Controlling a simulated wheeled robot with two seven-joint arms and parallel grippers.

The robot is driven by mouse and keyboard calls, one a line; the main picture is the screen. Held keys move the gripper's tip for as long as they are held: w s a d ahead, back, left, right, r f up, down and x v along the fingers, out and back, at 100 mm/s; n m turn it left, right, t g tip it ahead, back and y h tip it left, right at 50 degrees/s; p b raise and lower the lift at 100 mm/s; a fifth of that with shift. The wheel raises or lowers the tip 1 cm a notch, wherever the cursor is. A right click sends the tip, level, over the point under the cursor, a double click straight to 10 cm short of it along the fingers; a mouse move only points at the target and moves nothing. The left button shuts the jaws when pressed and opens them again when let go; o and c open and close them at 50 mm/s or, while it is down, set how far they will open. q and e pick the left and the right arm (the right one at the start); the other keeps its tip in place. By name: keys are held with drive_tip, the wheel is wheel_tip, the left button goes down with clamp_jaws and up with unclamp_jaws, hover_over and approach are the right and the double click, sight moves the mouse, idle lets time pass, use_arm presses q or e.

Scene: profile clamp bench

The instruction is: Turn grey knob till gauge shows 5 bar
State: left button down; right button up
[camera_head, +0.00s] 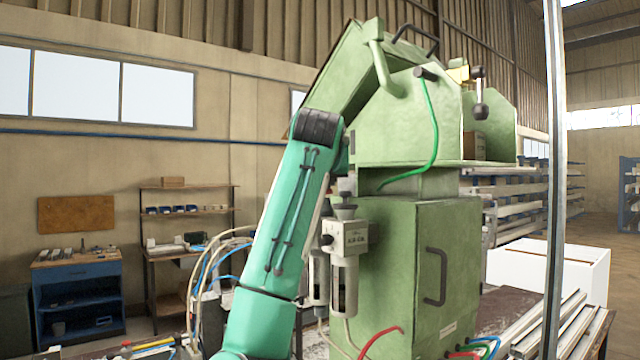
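The grey filter-regulator unit (349,240) is mounted on the left side of the green machine cabinet, with bowls hanging below it. A dark grey knob (344,211) sits on its top. A small dark round part (327,240) on the unit's left may be the gauge seen nearly edge-on; no scale or needle can be read. My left arm, teal, rises from the bottom and bends at a black joint above the unit. My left gripper (346,186) is mostly hidden behind the arm, just above the knob; contact and finger opening cannot be made out. My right gripper is out of view.
The green machine (420,270) with its black handle stands directly right of the arm. Metal profiles (550,325) lie at right. A vertical post (555,180) crosses the right side.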

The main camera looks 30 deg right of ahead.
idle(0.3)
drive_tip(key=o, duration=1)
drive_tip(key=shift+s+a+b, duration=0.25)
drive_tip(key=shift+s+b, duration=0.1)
drive_tip(key=shift+b, duration=0.1)
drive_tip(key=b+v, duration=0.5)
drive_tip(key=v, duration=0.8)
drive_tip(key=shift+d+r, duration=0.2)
